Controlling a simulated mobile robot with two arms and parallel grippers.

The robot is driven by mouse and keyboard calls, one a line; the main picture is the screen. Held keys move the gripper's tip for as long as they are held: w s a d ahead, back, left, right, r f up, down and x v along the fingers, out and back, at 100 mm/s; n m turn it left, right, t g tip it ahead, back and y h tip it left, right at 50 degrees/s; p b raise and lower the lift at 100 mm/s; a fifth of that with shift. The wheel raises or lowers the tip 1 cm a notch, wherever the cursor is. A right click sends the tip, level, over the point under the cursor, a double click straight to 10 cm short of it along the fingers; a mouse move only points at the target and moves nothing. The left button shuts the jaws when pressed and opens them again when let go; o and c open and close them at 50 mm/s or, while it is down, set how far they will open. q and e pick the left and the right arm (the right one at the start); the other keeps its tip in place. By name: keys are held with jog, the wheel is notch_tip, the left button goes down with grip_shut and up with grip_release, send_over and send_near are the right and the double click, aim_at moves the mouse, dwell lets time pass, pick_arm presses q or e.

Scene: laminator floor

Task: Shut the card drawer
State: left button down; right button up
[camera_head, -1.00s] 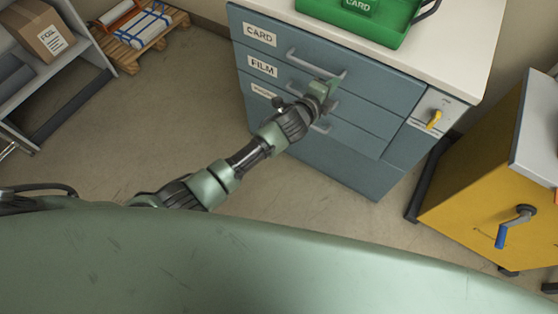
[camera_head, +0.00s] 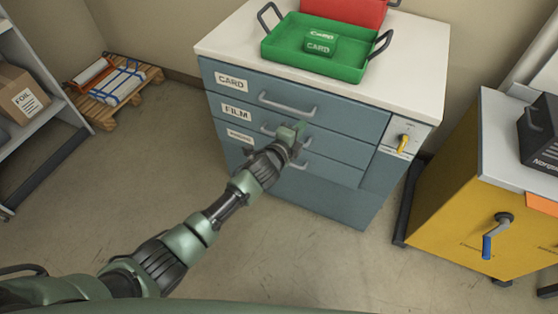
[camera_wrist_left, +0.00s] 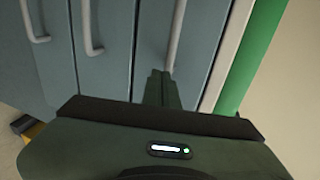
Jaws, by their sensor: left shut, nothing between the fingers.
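The card drawer (camera_head: 235,84) is the top drawer of a blue-grey cabinet and carries a CARD label and a grey bar handle (camera_head: 288,106). Its front looks about level with the drawer fronts below; a small gap would be hard to tell. My left gripper (camera_head: 301,127) is shut and empty, in front of the cabinet just below that handle. In the left wrist view the shut fingers (camera_wrist_left: 160,88) point at the drawer front beside the card handle (camera_wrist_left: 177,38). I cannot tell whether they touch it. My right gripper is not in view.
The film drawer (camera_head: 237,113) and another drawer lie below. A green tray (camera_head: 310,65) and a red case (camera_head: 345,10) stand on the white top. A yellow machine (camera_head: 465,225) with a blue-handled crank stands at right. A pallet (camera_head: 120,88) lies at left. The floor in front is open.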

pick_arm(q)
jog(key=f+v, duration=0.1)
jog(key=v, duration=1)
jog(key=s+a+f+n+g+y, duration=0.1)
jog(key=s+a+f+n+g, duration=0.25)
jog(key=f, duration=0.65)
jog(key=s+a+f+n+y, duration=0.25)
jog(key=s+a+f, duration=0.3)
jog(key=f, duration=0.35)
jog(key=s+a+f+n+g+y, duration=0.15)
jog(key=s+a+f+n, duration=0.35)
jog(key=f, duration=0.5)
jog(key=s+a+f+n+g, duration=0.2)
jog(key=s+f, duration=0.3)
jog(key=s, duration=0.7)
jog(key=s+a+f+n+g, duration=0.2)
jog(key=s+f+n+g, duration=0.1)
jog(key=s, duration=0.9)
jog(key=s+a+f+n+g, duration=0.2)
jog(key=s+f+n, duration=0.2)
jog(key=s+f, duration=0.4)
jog(key=s+p, duration=0.1)
jog(key=s, duration=0.3)
jog(key=shift+g+y, duration=0.3)
jog(key=shift+y, duration=0.1)
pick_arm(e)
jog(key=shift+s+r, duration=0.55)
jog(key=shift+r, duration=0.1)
